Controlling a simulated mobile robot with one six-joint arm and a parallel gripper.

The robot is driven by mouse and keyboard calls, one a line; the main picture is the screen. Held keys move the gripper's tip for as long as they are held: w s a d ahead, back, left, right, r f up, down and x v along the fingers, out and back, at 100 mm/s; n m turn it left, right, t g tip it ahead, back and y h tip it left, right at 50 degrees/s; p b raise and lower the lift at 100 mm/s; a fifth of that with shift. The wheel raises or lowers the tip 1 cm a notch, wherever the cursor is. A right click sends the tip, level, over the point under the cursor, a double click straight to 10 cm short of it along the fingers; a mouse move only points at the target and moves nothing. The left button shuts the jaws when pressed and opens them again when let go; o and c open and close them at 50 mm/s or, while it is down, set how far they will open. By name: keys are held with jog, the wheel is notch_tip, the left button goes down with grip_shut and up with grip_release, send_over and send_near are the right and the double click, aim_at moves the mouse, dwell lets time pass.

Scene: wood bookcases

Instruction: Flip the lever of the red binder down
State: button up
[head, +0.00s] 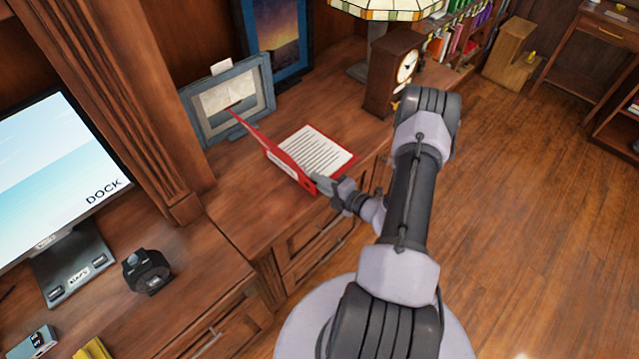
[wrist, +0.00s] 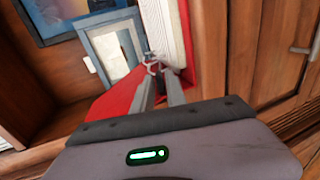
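The red binder (head: 290,170) lies open on the wooden cabinet top, its red cover (head: 250,130) tilted up on the left. White printed pages (head: 315,150) lie on its right side. In the wrist view, the red cover (wrist: 105,100) is left of my fingers and the page stack (wrist: 165,35) is ahead. A small metal part (wrist: 152,62), probably the lever mechanism, shows at my fingertips; its position is unclear. My gripper (head: 322,182) is at the binder's near edge. In the wrist view, my gripper (wrist: 159,76) has a narrow gap between its fingers; contact with the metal is unclear.
A grey picture frame (head: 262,85) stands behind the binder. A clock (head: 395,70) and a stained-glass lamp (head: 385,10) are at the back right. A monitor (head: 50,170) and a dark device (head: 147,271) are at left. The wooden floor (head: 520,200) at right is clear.

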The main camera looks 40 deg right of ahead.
jog(key=shift+w, duration=0.1)
grip_shut()
dwell(1.4)
